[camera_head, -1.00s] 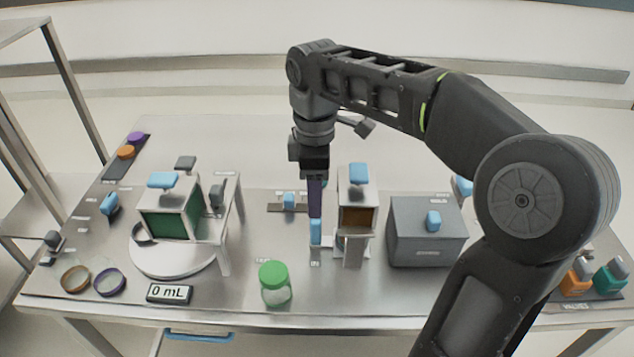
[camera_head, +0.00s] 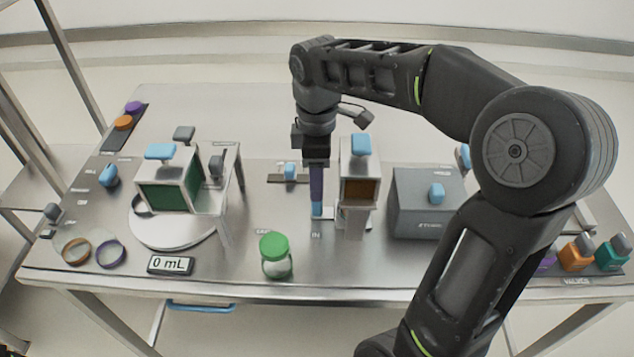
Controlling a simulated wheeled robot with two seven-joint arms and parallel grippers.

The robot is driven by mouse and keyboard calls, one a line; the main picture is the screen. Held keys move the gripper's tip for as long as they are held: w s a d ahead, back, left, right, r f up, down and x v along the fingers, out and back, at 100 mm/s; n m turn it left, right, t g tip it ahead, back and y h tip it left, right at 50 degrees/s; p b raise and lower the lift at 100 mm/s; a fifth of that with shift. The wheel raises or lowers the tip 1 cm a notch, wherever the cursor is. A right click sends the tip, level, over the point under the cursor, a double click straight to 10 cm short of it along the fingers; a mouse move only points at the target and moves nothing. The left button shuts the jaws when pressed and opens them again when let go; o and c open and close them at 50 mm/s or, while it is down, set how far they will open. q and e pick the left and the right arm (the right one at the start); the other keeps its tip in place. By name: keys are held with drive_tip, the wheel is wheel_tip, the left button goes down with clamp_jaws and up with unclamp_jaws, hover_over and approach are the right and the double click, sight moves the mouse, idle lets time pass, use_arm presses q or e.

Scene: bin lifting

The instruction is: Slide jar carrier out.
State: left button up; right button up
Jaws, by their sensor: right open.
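A small carrier plate (camera_head: 334,214) with a blue handle (camera_head: 317,210) is at the foot of a narrow stand with a brown-fronted box (camera_head: 360,190); I take it for the jar carrier. My right gripper (camera_head: 317,203) points straight down at the handle, its fingers overlapping the handle's upper part. It is open; whether it touches the handle I cannot tell. A jar (camera_head: 276,256) with a green lid stands upright on the table, in front and to the left of the handle. My left gripper is not in view.
A green-fronted box (camera_head: 165,197) on a stand is over a round white plate (camera_head: 170,235) at left. A grey cabinet (camera_head: 418,215) stands right of the narrow stand. A "0 mL" display (camera_head: 170,264) lies near the table's front edge (camera_head: 230,292).

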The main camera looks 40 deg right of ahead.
drive_tip(key=shift+f, duration=1.15)
drive_tip(key=shift+c, duration=0.2)
clamp_jaws()
idle(0.4)
